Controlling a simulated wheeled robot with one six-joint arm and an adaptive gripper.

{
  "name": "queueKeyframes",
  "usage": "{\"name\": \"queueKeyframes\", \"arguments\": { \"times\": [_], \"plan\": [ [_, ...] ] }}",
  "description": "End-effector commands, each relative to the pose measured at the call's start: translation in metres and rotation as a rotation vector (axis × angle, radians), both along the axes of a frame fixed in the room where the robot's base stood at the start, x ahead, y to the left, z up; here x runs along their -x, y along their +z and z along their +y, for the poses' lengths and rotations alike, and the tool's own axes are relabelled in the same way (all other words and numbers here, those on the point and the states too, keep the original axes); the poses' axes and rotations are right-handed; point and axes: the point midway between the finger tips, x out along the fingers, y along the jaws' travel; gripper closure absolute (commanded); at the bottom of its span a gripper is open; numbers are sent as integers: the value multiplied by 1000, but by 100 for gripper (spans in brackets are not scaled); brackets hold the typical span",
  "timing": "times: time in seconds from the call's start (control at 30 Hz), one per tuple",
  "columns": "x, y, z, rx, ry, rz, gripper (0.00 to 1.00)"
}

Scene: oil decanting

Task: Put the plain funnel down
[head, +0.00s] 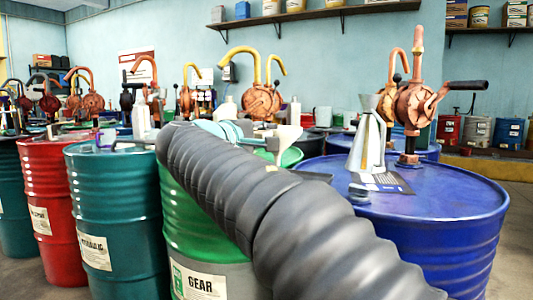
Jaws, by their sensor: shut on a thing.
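A small cream funnel (288,137) shows just past the end of my arm, wide mouth up and narrow spout down. My gripper (251,133) is partly hidden behind my dark ribbed arm; its visible end meets the funnel's left side, and it is shut on the funnel. The funnel appears above the green drum's top (291,157); the exact gap below the spout cannot be told. A shiny metal pouring can (369,142) stands upright on the blue drum (435,205), to the right.
A copper hand pump (413,104) rises from the blue drum, its black handle pointing right. A dark card (383,183) lies by the metal can. Teal (110,190) and red (50,190) drums stand left. Some blue drum top is bare at its front right.

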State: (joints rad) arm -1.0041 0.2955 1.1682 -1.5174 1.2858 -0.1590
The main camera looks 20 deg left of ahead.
Motion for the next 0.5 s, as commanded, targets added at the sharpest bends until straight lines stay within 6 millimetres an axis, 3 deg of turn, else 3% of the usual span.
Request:
{"name": "queueKeyframes", "arguments": {
  "times": [0.3,0.5],
  "plan": [
    [0,-35,1,3,-1,1,100],
    [0,-41,1,0,-1,-1,100]
  ]
}}
